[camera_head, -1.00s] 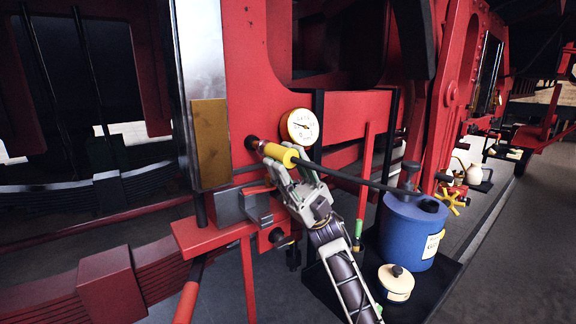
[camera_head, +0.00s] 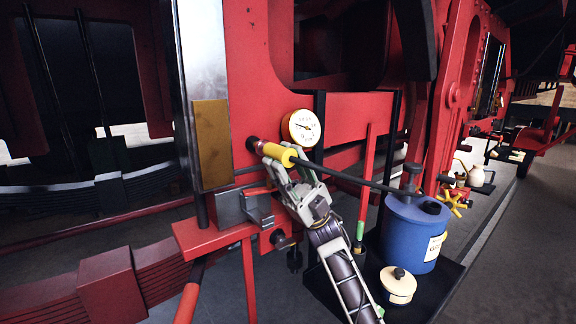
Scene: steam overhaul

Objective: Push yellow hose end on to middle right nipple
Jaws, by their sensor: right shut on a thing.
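The yellow hose end (camera_head: 278,154) is in the middle of the head view, at the face of the red frame. My right gripper (camera_head: 285,163) is shut on it from below and the right. The hose end points left at the nipple (camera_head: 254,145), whose dark base shows against the red frame. A pale ring shows between the yellow part and that base. How far the hose end sits over the nipple cannot be told. The black hose (camera_head: 345,178) runs right from the hose end to the blue drum. My left gripper is not in view.
A round gauge (camera_head: 301,127) sits just above the hose end. A vise-like grey block (camera_head: 243,207) on a red bracket is below left. The blue drum (camera_head: 411,237) and a cream lidded pot (camera_head: 398,285) stand on a black tray at right.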

